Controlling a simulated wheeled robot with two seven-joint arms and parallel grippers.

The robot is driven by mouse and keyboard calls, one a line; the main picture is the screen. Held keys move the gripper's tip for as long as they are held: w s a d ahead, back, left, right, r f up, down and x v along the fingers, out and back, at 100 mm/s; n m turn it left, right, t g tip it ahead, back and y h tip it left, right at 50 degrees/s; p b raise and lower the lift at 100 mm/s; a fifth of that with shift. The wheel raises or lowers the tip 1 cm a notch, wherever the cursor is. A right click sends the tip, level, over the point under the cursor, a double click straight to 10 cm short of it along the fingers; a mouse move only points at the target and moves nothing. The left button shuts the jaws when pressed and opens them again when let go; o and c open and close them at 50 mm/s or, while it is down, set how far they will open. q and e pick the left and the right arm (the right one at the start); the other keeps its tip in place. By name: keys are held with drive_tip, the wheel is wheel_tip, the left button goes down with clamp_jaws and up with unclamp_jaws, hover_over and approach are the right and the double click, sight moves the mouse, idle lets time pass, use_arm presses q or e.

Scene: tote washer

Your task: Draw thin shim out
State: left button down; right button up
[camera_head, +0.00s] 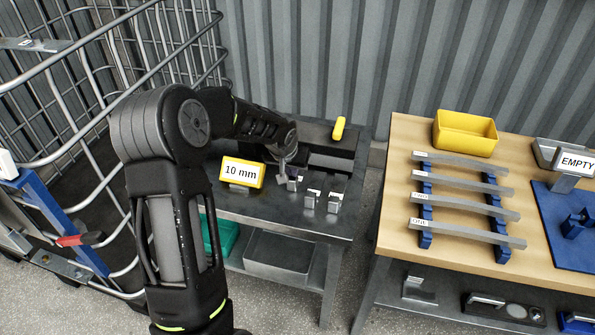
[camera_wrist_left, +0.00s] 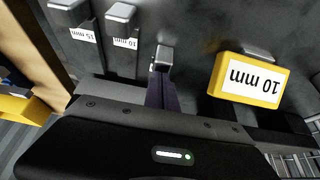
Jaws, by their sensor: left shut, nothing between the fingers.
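Several small metal shim pieces stand on the dark bench: one (camera_head: 293,184) just below my left gripper, and two more (camera_head: 310,199) (camera_head: 335,202) to its right. In the left wrist view two labelled pieces (camera_wrist_left: 120,15) (camera_wrist_left: 67,8) stand at the top left; their labels are small, one seeming to read 15 mm. My left gripper (camera_head: 284,163) is shut and empty, pointing down. In the wrist view its fingers (camera_wrist_left: 162,82) end at a small metal block (camera_wrist_left: 163,58); whether they touch it I cannot tell. A yellow 10 mm sign (camera_head: 242,172) stands to the left. My right gripper is not in view.
A wire cage (camera_head: 85,85) stands left. A yellow handle-like piece (camera_head: 338,128) is at the bench's back. On the wooden table (camera_head: 395,165) right are long bars (camera_head: 465,232) on blue supports, a yellow bin (camera_head: 465,133) and an EMPTY sign (camera_head: 577,162). A gap separates the tables.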

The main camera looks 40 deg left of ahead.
use_arm(q)
drive_tip(key=shift+s+d+f+b, duration=0.1)
drive_tip(key=shift+s+d+b, duration=0.3)
drive_tip(key=shift+s, duration=0.4)
drive_tip(key=shift+s+d+r+b, duration=0.15)
drive_tip(key=shift+s+b, duration=0.3)
drive_tip(key=shift+s, duration=0.4)
drive_tip(key=shift+s+d+f+b, duration=0.15)
drive_tip(key=shift+s+d+b, duration=0.25)
drive_tip(key=shift+s, duration=0.4)
wheel_tip(320, 180, up, 6)
drive_tip(key=p, duration=0.4)
drive_tip(key=shift+a, duration=0.15)
